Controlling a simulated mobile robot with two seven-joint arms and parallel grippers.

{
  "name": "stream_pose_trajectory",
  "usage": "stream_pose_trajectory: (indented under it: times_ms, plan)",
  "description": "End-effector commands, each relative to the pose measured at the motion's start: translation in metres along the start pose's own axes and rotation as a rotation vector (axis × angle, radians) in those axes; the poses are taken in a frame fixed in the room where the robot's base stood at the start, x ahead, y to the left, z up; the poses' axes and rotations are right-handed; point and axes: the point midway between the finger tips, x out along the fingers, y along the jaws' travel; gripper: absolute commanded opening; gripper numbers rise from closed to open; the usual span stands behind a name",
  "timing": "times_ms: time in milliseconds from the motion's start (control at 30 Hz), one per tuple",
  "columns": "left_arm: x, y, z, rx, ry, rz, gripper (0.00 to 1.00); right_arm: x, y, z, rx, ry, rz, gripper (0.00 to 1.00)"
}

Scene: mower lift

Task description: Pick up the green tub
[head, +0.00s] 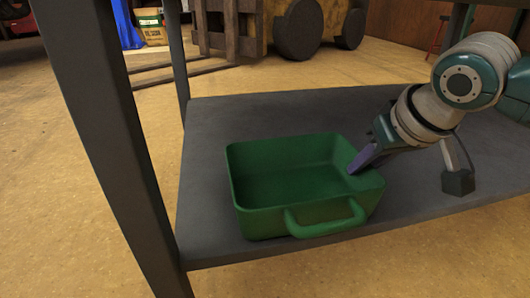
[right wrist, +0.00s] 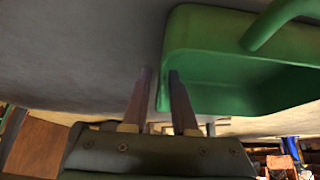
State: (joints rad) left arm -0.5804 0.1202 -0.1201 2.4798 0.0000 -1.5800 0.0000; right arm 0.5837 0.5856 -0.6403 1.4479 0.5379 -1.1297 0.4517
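The green tub (head: 262,215) sits upright on the dark grey shelf, empty, with a loop handle on its front side. In the right wrist view the tub (right wrist: 210,65) fills the upper right. My right gripper (head: 362,160) reaches in from the right and is at the tub's right wall. In the right wrist view the right gripper (right wrist: 160,76) has its two fingers apart, one on each side of the tub's wall edge, with a gap showing beside the wall. My left gripper is not in view.
The dark grey shelf (head: 225,120) has free room behind the tub. A grey post (head: 110,140) stands at its left front corner and another post (head: 178,50) behind. A forklift-like vehicle (head: 300,28) stands on the floor beyond.

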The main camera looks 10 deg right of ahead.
Motion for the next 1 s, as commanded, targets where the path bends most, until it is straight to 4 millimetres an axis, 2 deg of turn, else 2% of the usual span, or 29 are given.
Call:
stream_pose_trajectory:
  times_ms: [33, 200, 1000]
  plan:
    - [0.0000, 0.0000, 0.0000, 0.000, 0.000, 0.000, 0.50, 0.0000, 0.0001, 0.0001, 0.000, 0.000, 0.000, 0.20]
    - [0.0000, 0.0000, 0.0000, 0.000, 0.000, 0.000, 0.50, 0.0000, 0.0002, 0.0002, 0.000, 0.000, 0.000, 0.01]
    - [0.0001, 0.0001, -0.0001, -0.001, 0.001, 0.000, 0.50, 0.0003, 0.0005, 0.0005, -0.001, -0.001, 0.002, 0.00]
